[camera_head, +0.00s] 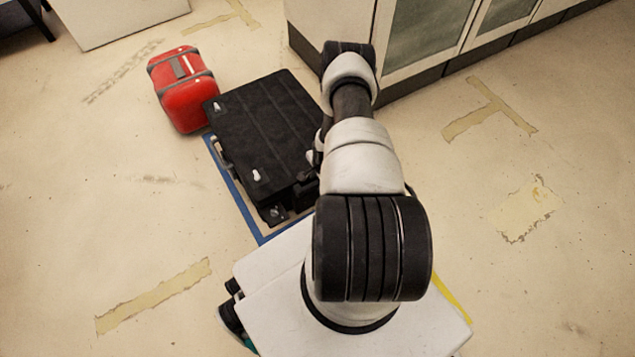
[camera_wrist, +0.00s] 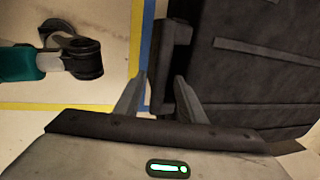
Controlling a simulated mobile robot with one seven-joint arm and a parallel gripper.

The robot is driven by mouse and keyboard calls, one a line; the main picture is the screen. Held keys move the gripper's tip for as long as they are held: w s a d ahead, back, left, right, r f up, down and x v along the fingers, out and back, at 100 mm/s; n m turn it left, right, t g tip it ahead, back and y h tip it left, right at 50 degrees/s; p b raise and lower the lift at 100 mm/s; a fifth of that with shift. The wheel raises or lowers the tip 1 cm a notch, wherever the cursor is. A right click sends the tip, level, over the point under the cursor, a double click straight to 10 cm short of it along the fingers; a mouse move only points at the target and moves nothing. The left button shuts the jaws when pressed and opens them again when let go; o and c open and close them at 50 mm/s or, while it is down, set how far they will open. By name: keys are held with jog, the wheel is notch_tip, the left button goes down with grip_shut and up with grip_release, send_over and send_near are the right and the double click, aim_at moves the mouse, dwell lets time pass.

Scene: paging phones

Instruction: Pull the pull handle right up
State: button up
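The black box-shaped unit (camera_head: 265,130) lies on the floor left of my arm in the head view. It also fills the right side of the wrist view (camera_wrist: 255,85). A dark upright bar, which looks like the pull handle (camera_wrist: 170,45), runs along the unit's left edge in the wrist view. My gripper (camera_wrist: 160,77) is open, with its two grey fingers on either side of the bar's lower part. A gap shows between the left finger and the bar. Contact on the right finger is unclear. In the head view my arm hides most of the gripper.
A red case (camera_head: 183,90) stands at the unit's far left corner. A cabinet (camera_head: 420,35) with glass panels stands behind my arm. Blue tape (camera_head: 237,190) borders the unit on the floor. The floor at left and right is open.

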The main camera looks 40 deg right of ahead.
jog(key=shift+f, duration=0.1)
grip_shut()
